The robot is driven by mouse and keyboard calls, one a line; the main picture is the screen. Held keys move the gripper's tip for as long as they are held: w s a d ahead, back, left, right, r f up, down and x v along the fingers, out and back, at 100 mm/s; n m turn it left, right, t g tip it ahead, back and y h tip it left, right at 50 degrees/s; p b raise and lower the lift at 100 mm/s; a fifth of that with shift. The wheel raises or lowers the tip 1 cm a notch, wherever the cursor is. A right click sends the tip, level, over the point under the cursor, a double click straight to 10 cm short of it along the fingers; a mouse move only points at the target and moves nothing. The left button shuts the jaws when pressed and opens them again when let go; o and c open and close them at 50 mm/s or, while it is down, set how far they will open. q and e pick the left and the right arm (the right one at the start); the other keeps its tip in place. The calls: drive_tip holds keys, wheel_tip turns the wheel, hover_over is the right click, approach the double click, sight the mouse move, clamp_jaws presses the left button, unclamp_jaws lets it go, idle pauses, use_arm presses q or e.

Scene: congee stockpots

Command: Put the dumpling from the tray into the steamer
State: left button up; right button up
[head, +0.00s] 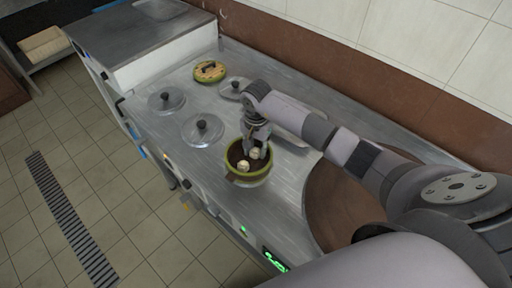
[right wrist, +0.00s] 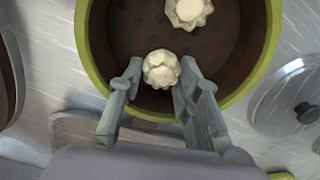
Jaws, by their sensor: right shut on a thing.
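The steamer (head: 229,159) is a round dark-brown basket with a green rim on the steel counter. It fills the upper part of the right wrist view (right wrist: 92,72). My right gripper (head: 252,149) reaches down into its opening. In the right wrist view, a pale pleated dumpling (right wrist: 161,69) sits between the fingertips of this gripper, which is shut on it, over the steamer's inside near the rim. A second pale dumpling (right wrist: 189,11) lies on the steamer's perforated floor. The tray (head: 293,121) is behind my right arm, partly hidden. My left gripper is not in view.
Metal lids with black knobs (head: 203,129) lie on the counter (head: 228,209) left of and behind the steamer. A large round brown surface (head: 330,205) is to the right. A tiled wall rises behind.

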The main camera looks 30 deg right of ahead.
sight(256, 149)
drive_tip(key=o, duration=0.6)
drive_tip(key=shift+f, duration=0.1)
drive_tip(key=shift+r, duration=0.3)
wheel_tip(256, 149, up, 12)
drive_tip(key=shift+f+b, duration=0.15)
drive_tip(key=shift+b, duration=0.95)
drive_tip(key=shift+f, duration=0.1)
